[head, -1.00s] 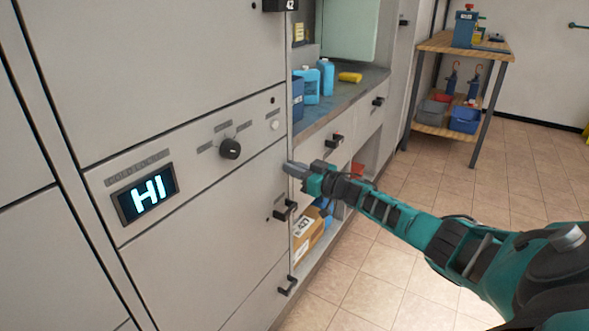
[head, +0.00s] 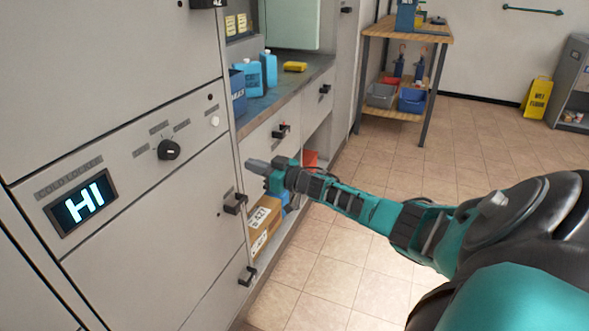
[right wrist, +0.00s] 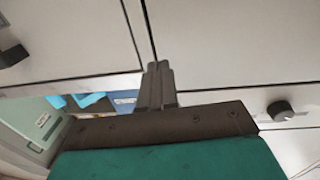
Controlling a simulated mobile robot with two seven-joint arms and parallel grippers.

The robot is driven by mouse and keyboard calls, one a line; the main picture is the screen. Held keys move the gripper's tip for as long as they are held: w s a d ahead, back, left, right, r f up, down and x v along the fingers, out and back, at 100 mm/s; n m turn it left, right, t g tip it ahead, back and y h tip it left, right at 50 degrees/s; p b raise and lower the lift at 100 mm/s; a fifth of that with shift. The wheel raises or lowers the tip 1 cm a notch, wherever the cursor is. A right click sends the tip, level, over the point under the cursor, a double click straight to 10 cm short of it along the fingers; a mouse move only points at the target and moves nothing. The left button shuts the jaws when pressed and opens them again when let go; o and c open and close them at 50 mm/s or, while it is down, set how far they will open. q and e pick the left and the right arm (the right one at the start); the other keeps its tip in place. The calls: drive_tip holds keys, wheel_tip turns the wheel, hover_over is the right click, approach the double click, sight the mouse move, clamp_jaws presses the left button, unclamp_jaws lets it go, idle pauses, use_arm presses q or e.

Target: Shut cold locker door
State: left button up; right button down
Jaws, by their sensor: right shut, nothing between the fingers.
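The cold locker's grey front carries a labelled panel (head: 130,160) with a lit display (head: 80,202) reading HI and a black knob (head: 168,149). A grey door (head: 150,255) with a black handle (head: 235,203) lies below the panel, and another grey door (head: 110,80) lies above it. Both look flush with the front; I see no clear gap. My right gripper (head: 253,165) is shut and empty, just right of the locker's right edge in the picture. In the right wrist view its fingers (right wrist: 160,80) point toward a seam between pale panels; contact cannot be told. My left gripper is out of view.
A counter (head: 285,92) with blue bottles (head: 261,70) stands right of the locker. A cardboard box (head: 265,222) sits below it, partly behind my arm. A wooden workbench (head: 408,28) and a yellow wet-floor sign (head: 536,98) stand farther back. The tiled floor between is clear.

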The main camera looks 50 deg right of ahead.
use_arm(q)
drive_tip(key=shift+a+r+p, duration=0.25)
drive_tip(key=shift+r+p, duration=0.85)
drive_tip(key=shift+p, duration=0.05)
use_arm(e)
drive_tip(key=d+v, duration=0.1)
drive_tip(key=v, duration=0.8)
drive_tip(key=shift+f, duration=0.15)
